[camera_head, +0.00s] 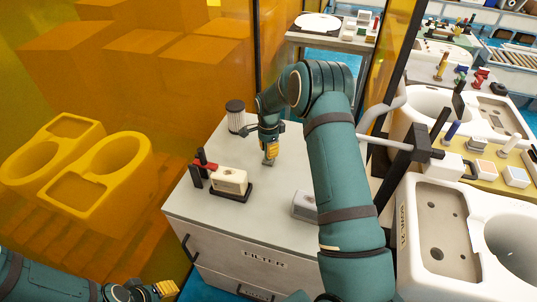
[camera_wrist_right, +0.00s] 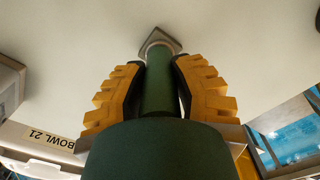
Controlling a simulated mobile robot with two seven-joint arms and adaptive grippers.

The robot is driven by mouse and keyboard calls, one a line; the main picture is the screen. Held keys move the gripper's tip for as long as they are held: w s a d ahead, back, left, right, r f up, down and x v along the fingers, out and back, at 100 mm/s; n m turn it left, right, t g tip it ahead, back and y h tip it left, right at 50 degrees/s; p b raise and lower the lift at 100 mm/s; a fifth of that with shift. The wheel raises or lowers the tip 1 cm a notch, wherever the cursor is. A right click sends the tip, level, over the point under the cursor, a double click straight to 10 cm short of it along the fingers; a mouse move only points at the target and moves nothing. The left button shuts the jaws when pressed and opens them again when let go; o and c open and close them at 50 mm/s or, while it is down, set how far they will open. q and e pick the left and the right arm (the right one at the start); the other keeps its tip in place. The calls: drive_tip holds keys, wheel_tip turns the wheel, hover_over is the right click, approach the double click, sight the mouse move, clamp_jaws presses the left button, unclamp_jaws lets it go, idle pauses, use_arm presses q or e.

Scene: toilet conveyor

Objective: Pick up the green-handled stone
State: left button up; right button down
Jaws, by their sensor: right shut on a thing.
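The green-handled stone shows in the right wrist view, with its green handle (camera_wrist_right: 158,85) between the two orange fingers of my right gripper (camera_wrist_right: 160,75). A small grey angular head (camera_wrist_right: 160,38) is at the handle's far end, over or against a pale surface; I cannot tell whether it touches. In the head view my right gripper (camera_head: 270,152) points down over the cabinet top, and the stone is mostly hidden there. My left gripper (camera_head: 165,288) is at the lower left, away from the cabinet; its opening is unclear.
The grey cabinet (camera_head: 215,218) marked FILTER holds a dark ribbed cylinder (camera_head: 235,117), a white block (camera_head: 231,180) on a black tray with a red piece beside it, and a grey block (camera_head: 304,206). White basins (camera_head: 430,210) stand right; yellow moulded bowls (camera_head: 108,165) are left.

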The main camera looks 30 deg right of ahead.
drive_tip(key=shift+r, duration=0.15)
wheel_tip(320, 180, up, 10)
drive_tip(key=shift+f, duration=0.1)
idle(0.3)
drive_tip(key=c, duration=1.4)
unclamp_jaws()
clamp_jaws()
drive_tip(key=shift+s+a+f, duration=0.1)
